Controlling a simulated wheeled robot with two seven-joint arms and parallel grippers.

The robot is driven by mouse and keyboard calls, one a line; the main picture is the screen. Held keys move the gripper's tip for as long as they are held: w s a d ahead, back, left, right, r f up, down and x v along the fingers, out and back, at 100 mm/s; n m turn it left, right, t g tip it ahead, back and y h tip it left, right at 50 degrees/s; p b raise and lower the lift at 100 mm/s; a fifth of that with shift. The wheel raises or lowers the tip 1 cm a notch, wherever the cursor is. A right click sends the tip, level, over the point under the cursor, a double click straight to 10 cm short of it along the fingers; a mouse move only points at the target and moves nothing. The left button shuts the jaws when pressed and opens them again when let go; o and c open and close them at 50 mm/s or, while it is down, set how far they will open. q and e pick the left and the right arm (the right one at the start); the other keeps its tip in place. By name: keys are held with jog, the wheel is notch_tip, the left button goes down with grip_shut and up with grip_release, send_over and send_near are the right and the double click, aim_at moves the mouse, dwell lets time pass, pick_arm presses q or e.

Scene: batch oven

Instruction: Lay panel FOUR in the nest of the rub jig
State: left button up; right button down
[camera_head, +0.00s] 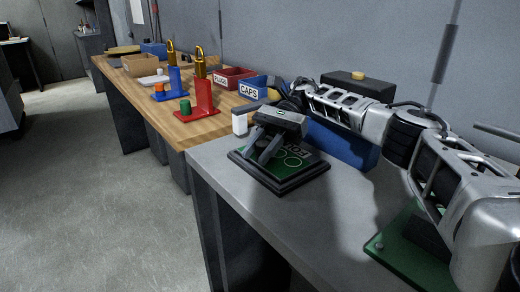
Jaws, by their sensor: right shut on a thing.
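A dark jig (262,177) with a raised black frame lies on the grey bench top. A green panel (305,166) with pale rings and partly hidden lettering shows within the frame. I cannot tell whether it rests flat on the floor of the nest or sits slightly above it. My right gripper (264,155) reaches down over the jig from the right, its fingers shut on the green panel near its left part. The gripper hides part of the panel and the far side of the frame. My left gripper is out of view.
A blue bin (340,142) stands behind the jig, and a white block (239,124) stands at its far left. A green plate (395,258) lies at the lower right. Red and blue stands and a CAPS bin (250,91) occupy the wooden bench. Grey bench front is clear.

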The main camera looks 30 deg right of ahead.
jog(key=shift+f+b, duration=0.25)
jog(key=shift+b, duration=0.1)
jog(key=c, duration=1)
grip_release()
jog(key=shift+c, duration=0.2)
